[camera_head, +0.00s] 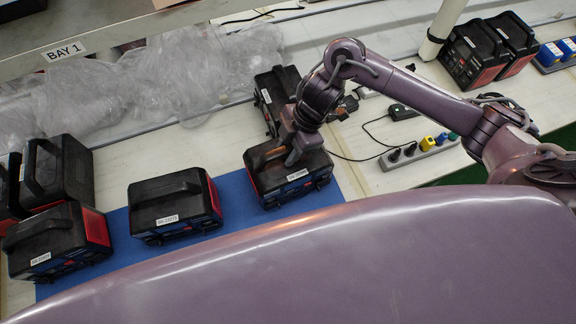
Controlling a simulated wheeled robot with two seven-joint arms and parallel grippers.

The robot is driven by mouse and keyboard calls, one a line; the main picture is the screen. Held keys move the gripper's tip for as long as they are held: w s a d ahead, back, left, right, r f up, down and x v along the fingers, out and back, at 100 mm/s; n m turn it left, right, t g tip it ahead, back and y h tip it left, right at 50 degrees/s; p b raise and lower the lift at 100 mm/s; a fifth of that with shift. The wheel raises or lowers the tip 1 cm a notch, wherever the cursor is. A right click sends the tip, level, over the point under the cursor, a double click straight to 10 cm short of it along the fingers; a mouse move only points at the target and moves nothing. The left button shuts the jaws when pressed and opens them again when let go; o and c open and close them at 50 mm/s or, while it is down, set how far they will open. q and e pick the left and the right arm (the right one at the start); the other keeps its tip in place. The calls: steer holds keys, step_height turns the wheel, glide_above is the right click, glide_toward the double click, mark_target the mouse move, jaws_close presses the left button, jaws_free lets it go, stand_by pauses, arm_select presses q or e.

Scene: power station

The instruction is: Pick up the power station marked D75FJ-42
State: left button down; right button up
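Several black power stations with red ends and white label strips stand on the bench. My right gripper (291,158) reaches down onto the top of one power station (298,188), at its handle. Its fingers are partly hidden, so I cannot tell whether they are closed on the handle. That station sits on a blue mat (238,200). A second power station (172,205) stands left of it on the mat, and a third (58,240) stands at the mat's left end. The labels are too small to read surely. My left gripper is not in view.
Another power station (270,95) stands just behind the gripped-at one. More stand at the far left (62,170) and top right (470,55). Crumpled clear plastic (150,80) covers the back left. A power strip (420,160) with plugs and cables lies to the right.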

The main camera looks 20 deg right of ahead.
jaws_close()
stand_by(1.0)
steer(key=shift+w+r, duration=0.2)
